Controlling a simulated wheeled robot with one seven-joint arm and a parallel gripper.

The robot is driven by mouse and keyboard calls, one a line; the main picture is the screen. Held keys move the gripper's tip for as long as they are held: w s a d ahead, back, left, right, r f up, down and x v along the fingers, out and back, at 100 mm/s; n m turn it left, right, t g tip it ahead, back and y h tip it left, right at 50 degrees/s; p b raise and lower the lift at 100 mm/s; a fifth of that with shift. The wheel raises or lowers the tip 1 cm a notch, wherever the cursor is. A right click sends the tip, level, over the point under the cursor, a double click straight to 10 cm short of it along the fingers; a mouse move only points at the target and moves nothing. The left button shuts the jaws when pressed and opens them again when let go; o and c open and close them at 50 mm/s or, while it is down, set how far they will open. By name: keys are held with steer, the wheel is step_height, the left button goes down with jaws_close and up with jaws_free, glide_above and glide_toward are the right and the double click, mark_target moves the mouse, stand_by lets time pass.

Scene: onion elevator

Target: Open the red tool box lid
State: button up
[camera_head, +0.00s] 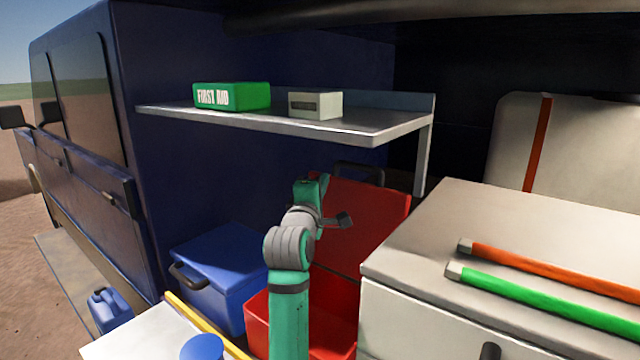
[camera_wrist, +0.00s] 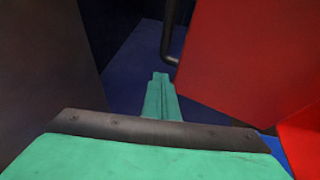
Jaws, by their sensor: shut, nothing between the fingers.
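The red tool box has its lid (camera_head: 362,215) raised, standing tilted up behind the box body (camera_head: 262,322). A dark handle (camera_head: 360,168) shows at the lid's top edge. My gripper (camera_wrist: 160,77) is shut and empty, its teal fingers together. In the head view, the teal end of my arm is at the lid's left edge, with its fingertips not clearly visible. In the wrist view the red lid (camera_wrist: 255,55) is just right of the fingers, and the dark handle (camera_wrist: 168,40) is beyond them. I cannot tell whether they touch the lid. My arm hides part of the box.
A blue cooler (camera_head: 222,275) stands left of the tool box. A white chest (camera_head: 425,290) with orange and green tubes is close on the right. A metal shelf (camera_head: 360,130) overhead holds a green first aid box (camera_head: 232,97) and a grey box (camera_head: 315,105).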

steer(key=o, duration=0.5)
steer(key=shift+s+d, duration=0.1)
steer(key=shift+d, duration=0.25)
steer(key=shift+s+a, duration=0.1)
steer(key=shift+a, duration=0.05)
steer(key=v, duration=1)
steer(key=shift+s, duration=0.2)
steer(key=shift+a+f, duration=0.1)
